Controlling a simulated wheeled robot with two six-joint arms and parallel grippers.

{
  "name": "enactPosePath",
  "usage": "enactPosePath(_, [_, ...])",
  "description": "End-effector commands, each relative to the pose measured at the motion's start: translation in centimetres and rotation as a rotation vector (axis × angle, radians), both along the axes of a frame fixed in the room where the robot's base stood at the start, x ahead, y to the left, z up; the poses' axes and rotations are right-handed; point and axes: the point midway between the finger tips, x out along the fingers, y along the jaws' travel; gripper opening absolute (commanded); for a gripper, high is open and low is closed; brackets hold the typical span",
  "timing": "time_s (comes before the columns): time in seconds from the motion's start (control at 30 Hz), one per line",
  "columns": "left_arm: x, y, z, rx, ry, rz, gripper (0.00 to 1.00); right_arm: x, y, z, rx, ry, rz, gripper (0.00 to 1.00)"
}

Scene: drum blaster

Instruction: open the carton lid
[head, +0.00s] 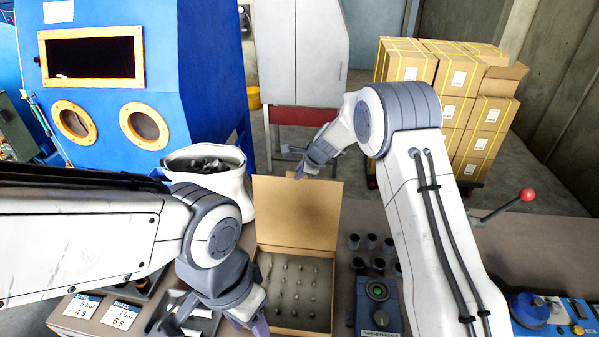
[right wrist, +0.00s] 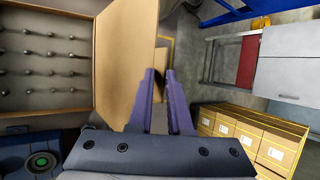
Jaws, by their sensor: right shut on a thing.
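The brown carton (head: 262,322) sits on the table, with rows of small metal parts inside. Its lid (head: 297,215) stands raised at the back edge, close to upright. My right gripper (head: 302,172) is at the lid's top edge, shut on the lid. In the right wrist view the lid (right wrist: 125,50) runs up against the purple fingers (right wrist: 165,95); their exact contact is partly hidden. My left gripper (head: 250,323) is low at the carton's front left corner; whether its fingers are apart is unclear.
A white bin (head: 238,182) of dark pieces stands left of the carton. Several dark cups (head: 371,242) and a box with a green button (head: 378,292) are to the right. Blue cabinet (head: 110,50) and stacked cartons (head: 410,65) stand behind the table.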

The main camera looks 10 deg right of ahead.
Motion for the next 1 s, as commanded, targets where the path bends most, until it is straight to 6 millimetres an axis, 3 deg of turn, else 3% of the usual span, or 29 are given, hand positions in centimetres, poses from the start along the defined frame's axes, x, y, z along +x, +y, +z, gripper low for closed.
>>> enactPosePath(0.03, [0.0,0.0,-0.1,0.0,0.0,0.0,0.5,-0.8,0.1,-1.4,-0.001,0.031,0.006,0.0])
enactPosePath(0.47, [0.0,0.0,-0.1,0.0,0.0,0.0,0.5,-0.8,0.1,-1.4,-0.001,0.031,0.006,0.0])
enactPosePath(0.5, [0.0,0.0,-0.1,0.0,0.0,0.0,0.5,-0.8,0.1,-1.4,-0.001,0.031,0.006,0.25])
enactPosePath(0.53, [0.0,0.0,-0.1,0.0,0.0,0.0,0.5,-0.8,0.1,-1.4,-0.001,0.031,0.006,0.35])
enactPosePath(1.0, [0.0,0.0,-0.4,0.0,0.0,0.0,0.5,-0.9,-0.3,0.0,-0.001,0.016,0.001,0.35])
